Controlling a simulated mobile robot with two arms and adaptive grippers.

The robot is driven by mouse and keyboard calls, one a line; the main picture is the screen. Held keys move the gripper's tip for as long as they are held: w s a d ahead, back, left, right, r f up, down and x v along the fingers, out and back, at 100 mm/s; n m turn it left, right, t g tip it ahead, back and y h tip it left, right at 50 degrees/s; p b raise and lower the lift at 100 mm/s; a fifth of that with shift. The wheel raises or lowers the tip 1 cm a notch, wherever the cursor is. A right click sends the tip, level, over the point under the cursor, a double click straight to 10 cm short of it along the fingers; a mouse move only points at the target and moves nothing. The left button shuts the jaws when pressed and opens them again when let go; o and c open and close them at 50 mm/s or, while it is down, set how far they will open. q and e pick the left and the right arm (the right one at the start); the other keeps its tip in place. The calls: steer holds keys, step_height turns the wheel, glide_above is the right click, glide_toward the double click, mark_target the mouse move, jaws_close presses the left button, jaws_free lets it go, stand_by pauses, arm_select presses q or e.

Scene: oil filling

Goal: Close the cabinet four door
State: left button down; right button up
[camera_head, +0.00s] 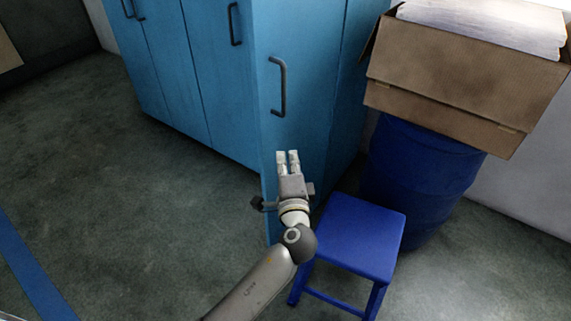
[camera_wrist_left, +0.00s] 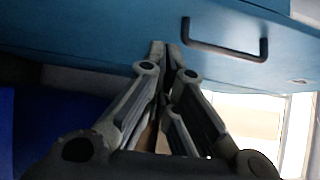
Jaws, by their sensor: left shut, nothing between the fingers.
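The blue cabinet (camera_head: 170,60) stands at the upper middle of the head view. One of its doors (camera_head: 308,50), with a dark bar handle (camera_head: 278,87), stands swung out from the cabinet front. My left gripper (camera_head: 288,156) is shut and empty, in front of the lower part of this door, below the handle. In the left wrist view the shut fingertips (camera_wrist_left: 164,50) are at or close to the blue door surface (camera_wrist_left: 90,30), with the handle (camera_wrist_left: 225,52) to their right. I cannot tell whether they touch. My right gripper is not in view.
A blue stool (camera_head: 358,237) stands just right of my left gripper. Behind it, a blue barrel (camera_head: 420,180) carries an open cardboard box (camera_head: 450,95). The floor (camera_head: 130,210) left of the door is clear.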

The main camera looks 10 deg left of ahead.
arm_select(q)
glide_toward(272, 123)
steer(key=w+d, duration=0.2)
steer(key=w, duration=0.1)
steer(key=shift+w+a, duration=0.35)
steer(key=shift+a, duration=0.5)
steer(key=shift+w+a, duration=0.4)
steer(key=shift+a, duration=0.4)
